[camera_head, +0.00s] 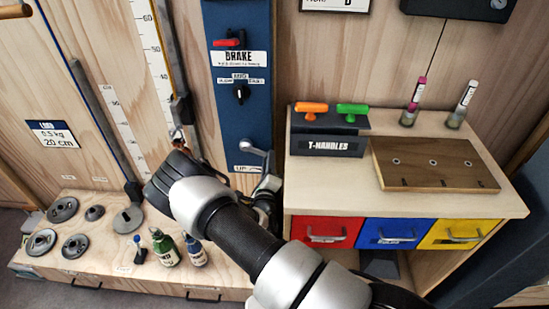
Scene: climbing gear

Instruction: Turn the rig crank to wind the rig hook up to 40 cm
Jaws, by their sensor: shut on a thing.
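The rig crank (255,149) is a silver arm low on the blue upright panel, beside a label reading "UP". My arm comes in from the lower right, and my gripper (265,188) is at the crank's lower end, shut on it. The arm partly hides the jaws and the crank's grip. The rig hook (177,135) appears as a small orange-red and metal piece below a dark block (181,109), left of the panel. The exact hook height cannot be read.
The panel carries a red brake lever (229,43) and a black knob (240,92). Right is a bench with T-handles (352,110), a wooden board (430,165) and coloured drawers (327,231). Weight discs (74,245) and bottles (165,249) stand on the low ledge.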

